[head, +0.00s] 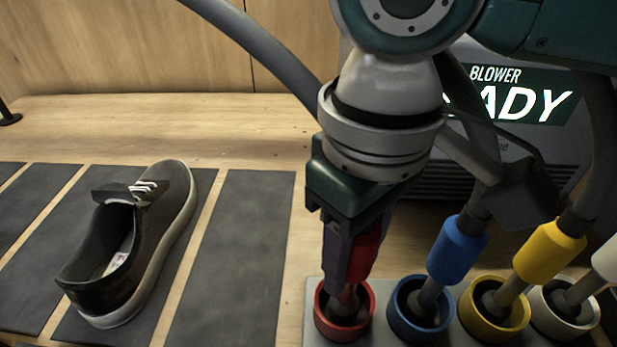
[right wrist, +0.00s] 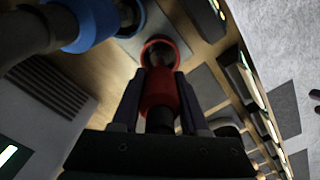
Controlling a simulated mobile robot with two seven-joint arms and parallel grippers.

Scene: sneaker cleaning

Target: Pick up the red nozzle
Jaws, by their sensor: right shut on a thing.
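The red nozzle (head: 367,250) stands with its tip down in the red ring holder (head: 331,327) in the head view. My right gripper (head: 350,272) comes down from above and is shut on the red nozzle's collar. In the right wrist view the red nozzle (right wrist: 159,92) sits between the two fingers of my right gripper (right wrist: 158,100), with the red ring holder (right wrist: 168,45) just beyond it. The nozzle's tip still reaches into the ring. My left gripper is not in view.
Blue (head: 457,248), yellow (head: 549,252) and white nozzles (head: 606,259) stand in matching rings to the right. Behind is the blower unit (head: 560,140) with a lit sign. A dark sneaker (head: 150,245) lies on grey mats (head: 236,260) at left. A grey hose (head: 262,45) crosses above.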

